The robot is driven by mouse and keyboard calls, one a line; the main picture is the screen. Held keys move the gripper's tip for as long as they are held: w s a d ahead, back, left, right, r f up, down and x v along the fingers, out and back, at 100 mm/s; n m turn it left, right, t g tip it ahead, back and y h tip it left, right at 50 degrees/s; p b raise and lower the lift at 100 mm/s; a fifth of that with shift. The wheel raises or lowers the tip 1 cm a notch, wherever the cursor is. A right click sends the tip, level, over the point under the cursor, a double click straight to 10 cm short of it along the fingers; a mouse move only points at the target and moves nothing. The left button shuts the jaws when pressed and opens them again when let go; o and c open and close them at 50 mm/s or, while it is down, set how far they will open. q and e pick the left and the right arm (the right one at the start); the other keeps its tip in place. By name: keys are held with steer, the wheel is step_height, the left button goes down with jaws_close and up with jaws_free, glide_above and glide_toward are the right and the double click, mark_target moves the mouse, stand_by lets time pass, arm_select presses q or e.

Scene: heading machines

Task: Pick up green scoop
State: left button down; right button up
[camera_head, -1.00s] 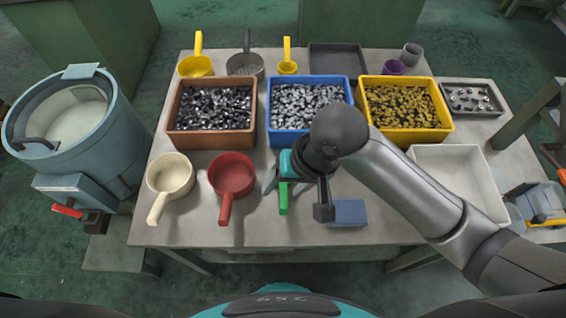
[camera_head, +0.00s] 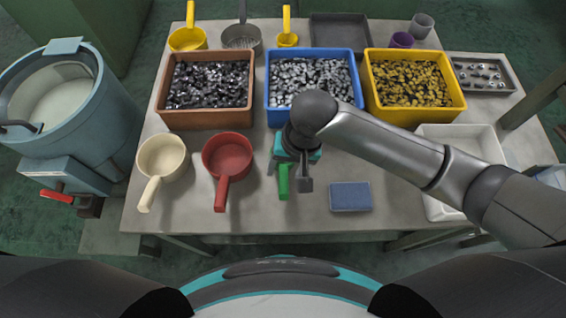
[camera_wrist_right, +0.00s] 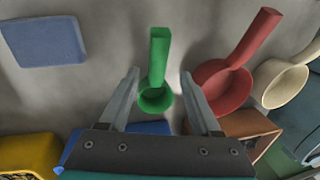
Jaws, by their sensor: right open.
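The green scoop (camera_head: 283,181) lies on the table in front of the blue bin. In the head view my right gripper and forearm hide most of it, and only its handle shows. In the right wrist view the whole green scoop (camera_wrist_right: 158,70) shows, its handle pointing up in the picture and its cup towards the gripper. My right gripper (camera_wrist_right: 160,82) is open, with one finger on each side of the scoop and gaps between them. It also shows in the head view (camera_head: 292,180), pointing down over the scoop. My left gripper is not in view.
A red scoop (camera_head: 228,155) and a cream scoop (camera_head: 162,157) lie to the left. A blue block (camera_head: 350,196) lies to the right. Brown (camera_head: 205,119), blue (camera_head: 362,98) and yellow (camera_head: 420,117) bins of parts stand behind. A white tray (camera_head: 487,140) is at the right.

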mark_target(285, 177)
steer(key=f+b, duration=0.1)
steer(key=f, duration=0.3)
steer(key=shift+a+f+b, duration=0.2)
steer(key=shift+f+b, duration=0.1)
steer(key=shift+b, duration=0.05)
steer(key=shift+a+f, duration=0.1)
steer(key=shift+f, duration=0.2)
jaws_close()
